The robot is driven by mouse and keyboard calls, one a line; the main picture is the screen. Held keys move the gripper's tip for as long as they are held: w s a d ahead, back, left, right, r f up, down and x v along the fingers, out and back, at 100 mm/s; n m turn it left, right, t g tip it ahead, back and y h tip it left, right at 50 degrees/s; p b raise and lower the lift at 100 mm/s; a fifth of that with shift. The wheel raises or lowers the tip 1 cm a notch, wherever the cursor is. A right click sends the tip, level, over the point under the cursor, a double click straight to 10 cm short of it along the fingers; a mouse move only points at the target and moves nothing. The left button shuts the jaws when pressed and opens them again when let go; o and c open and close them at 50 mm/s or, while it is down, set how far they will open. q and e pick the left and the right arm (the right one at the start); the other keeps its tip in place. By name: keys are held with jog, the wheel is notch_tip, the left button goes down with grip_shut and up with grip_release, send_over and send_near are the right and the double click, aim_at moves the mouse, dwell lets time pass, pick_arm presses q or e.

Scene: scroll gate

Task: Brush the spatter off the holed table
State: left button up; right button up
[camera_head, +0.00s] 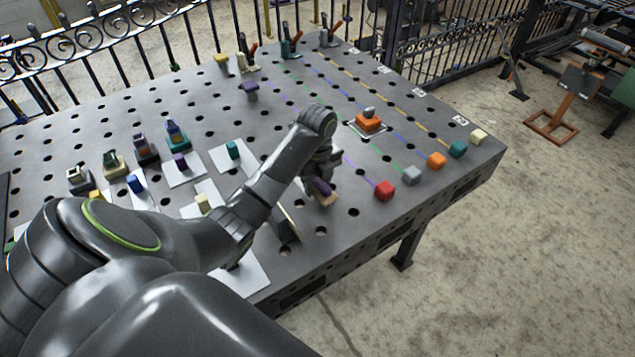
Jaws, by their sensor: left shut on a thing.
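The holed table (330,232) is a dark grey steel top with a grid of round holes. My left arm reaches across it from the left. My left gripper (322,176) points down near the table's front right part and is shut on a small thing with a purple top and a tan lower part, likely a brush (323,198). The brush is at or just above the tabletop; I cannot tell if it touches. I cannot make out the spatter clearly, and my arm hides part of the table. My right gripper is not in view.
A red block (384,190), grey block (411,175) and orange block (436,160) line the right edge, with others beyond. An orange piece with a grey knob (368,122) sits on a plate. Clamps stand at the back; white plates with small blocks lie left.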

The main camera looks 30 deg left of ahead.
pick_arm(q)
jog(key=shift+f+b, duration=0.4)
jog(key=shift+f, duration=0.65)
